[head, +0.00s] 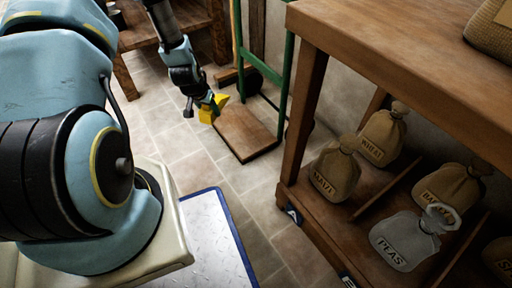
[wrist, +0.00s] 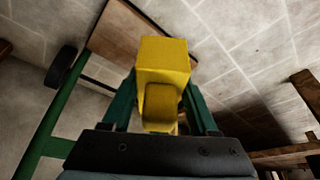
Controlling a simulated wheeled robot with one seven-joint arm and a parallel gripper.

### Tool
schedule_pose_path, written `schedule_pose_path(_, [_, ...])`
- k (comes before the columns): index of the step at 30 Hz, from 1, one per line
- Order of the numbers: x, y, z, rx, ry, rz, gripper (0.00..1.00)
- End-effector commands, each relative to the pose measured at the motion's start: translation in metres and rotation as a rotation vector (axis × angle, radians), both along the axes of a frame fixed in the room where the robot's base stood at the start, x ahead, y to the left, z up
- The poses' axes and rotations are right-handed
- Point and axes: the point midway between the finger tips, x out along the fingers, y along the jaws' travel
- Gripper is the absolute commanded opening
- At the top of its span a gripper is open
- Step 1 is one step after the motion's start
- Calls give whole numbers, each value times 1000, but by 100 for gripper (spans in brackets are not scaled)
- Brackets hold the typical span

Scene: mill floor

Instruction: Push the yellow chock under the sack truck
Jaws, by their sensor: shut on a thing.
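The yellow chock (head: 212,109) is at the left edge of the sack truck's wooden toe plate (head: 245,134) in the head view. My gripper (head: 203,107) is shut on the chock. In the wrist view the chock (wrist: 162,62) sits between the two green fingers (wrist: 161,112), its flat face outward. The sack truck has a green frame (head: 285,75) standing upright and a dark wheel (head: 252,80) behind the plate. In the wrist view the plate (wrist: 130,30) lies just beyond the chock; I cannot tell whether they touch.
A wooden shelf bench (head: 305,90) with labelled sacks, including a grey one marked PEAS (head: 405,243), stands at right. A wooden table (head: 175,22) is at the back. A blue-edged metal plate (head: 212,235) lies on the floor in front. Tiled floor left of the truck is clear.

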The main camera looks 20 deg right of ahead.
Motion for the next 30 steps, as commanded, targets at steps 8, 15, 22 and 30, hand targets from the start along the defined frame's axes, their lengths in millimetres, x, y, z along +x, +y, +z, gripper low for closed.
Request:
schedule_pose_path(8, [-72, -98, -90, -18, 2, -354, 0])
schedule_pose_path(15, [-109, -133, -121, -31, 0, -501, 0])
schedule_pose_path(22, [-113, -137, -132, -33, -2, -520, 0])
schedule_pose_path(30, [-113, -136, -158, -32, -1, -518, 0])
